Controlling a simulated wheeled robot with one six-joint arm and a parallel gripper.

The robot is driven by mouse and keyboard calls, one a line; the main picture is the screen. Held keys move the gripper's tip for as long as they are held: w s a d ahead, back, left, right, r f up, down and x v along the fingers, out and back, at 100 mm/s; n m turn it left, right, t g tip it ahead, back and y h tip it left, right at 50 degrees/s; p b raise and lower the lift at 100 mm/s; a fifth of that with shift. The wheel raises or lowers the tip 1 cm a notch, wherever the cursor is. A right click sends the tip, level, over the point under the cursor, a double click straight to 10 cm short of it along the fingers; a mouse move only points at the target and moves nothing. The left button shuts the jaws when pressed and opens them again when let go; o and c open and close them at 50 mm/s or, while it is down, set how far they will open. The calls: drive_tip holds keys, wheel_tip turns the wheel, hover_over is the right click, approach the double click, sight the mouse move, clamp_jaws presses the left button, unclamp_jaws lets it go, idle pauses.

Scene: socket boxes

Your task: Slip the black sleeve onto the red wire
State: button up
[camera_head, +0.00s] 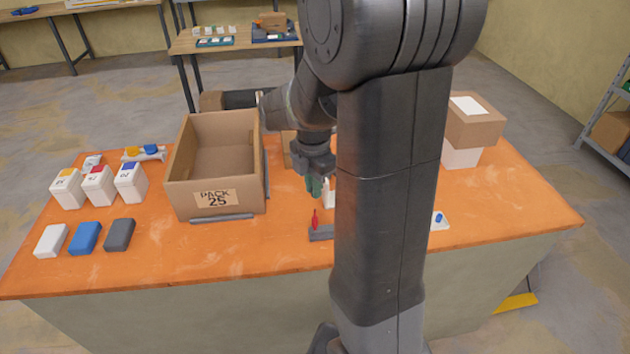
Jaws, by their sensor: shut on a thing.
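The red wire (315,219) stands upright on a dark grey block (321,233) near the front middle of the orange table. My gripper (314,190) points down above and slightly behind the wire, apart from it. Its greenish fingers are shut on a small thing. This appears to be the black sleeve, but it is too small and too hidden by the fingers to make out. My own arm column covers the area just right of the wire.
An open cardboard box (215,200) marked PACK 25 stands left of my gripper. White containers (98,186) and small blocks (85,238) sit at the left. A white item (329,194) is close beside my fingers. A closed box (473,125) stands at the right.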

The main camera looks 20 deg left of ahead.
drive_tip(key=shift+f+b, duration=1.1)
drive_tip(key=shift+f, duration=0.75)
drive_tip(key=shift+f+b, duration=1.1)
drive_tip(key=shift+f, duration=0.6)
drive_tip(key=o, duration=1.2)
drive_tip(key=shift+r, duration=0.1)
wheel_tip(320, 180, up, 7)
drive_tip(key=p, duration=0.6)
drive_tip(key=shift+r, duration=0.15)
